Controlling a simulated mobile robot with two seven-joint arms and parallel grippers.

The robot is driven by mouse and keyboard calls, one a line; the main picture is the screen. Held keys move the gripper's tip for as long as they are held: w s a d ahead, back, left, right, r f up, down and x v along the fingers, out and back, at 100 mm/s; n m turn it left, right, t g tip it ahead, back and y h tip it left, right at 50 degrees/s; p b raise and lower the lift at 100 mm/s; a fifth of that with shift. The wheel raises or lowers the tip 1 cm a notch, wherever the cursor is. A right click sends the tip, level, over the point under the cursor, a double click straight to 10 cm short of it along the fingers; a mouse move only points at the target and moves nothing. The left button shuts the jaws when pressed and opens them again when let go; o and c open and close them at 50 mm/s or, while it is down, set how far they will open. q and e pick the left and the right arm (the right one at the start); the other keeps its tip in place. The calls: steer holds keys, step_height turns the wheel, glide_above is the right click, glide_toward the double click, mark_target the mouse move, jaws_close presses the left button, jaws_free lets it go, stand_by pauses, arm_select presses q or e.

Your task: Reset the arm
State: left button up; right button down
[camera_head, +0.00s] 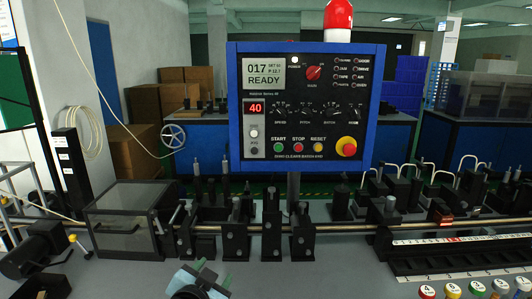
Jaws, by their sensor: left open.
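My left gripper (211,274) shows at the bottom edge, left of the middle, with its green-tipped fingers apart. Nothing shows between the fingers. It is in front of the machine bench and apart from the black brackets on the rod. No other arm can be picked out with certainty as the one the task names. My right gripper is not in view.
A blue control panel (306,108) reads READY, with a red beacon (338,18) on top. A metal rod (340,228) crosses the bench through black brackets. A clear-sided box (122,229) is at left. Numbered coloured knobs (452,290) are at lower right.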

arm_select(q)
steer(key=s+a+f+g, duration=0.1)
steer(key=s+f, duration=0.1)
steer(key=f, duration=0.1)
steer(key=s+a+f+n+g, duration=0.1)
steer(key=s+f, duration=0.2)
steer(key=s+a+f, duration=0.1)
steer(key=s+f, duration=0.1)
steer(key=f, duration=0.1)
steer(key=shift+s+a+n+g+y, duration=0.2)
steer(key=shift+n+g+y, duration=0.1)
steer(key=shift+g+y, duration=0.1)
steer(key=s+a+f+n+g, duration=0.1)
steer(key=s+a+f+g, duration=0.25)
steer(key=s, duration=0.65)
steer(key=s+a+f+n+g+y, duration=0.15)
steer(key=s+f, duration=0.25)
steer(key=s, duration=0.6)
steer(key=s+a+f+n+g+h, duration=0.1)
steer(key=s+a+f+g, duration=0.25)
steer(key=s, duration=0.55)
steer(key=w+d+f+t, duration=0.1)
steer(key=w+f+t, duration=0.2)
steer(key=f, duration=0.2)
steer(key=w+d+f+t+h, duration=0.1)
steer(key=w+d+f+t, duration=0.1)
steer(key=f+t, duration=0.2)
steer(key=shift+w+f, duration=0.4)
steer(key=shift+f, duration=0.6)
steer(key=shift+m, duration=0.25)
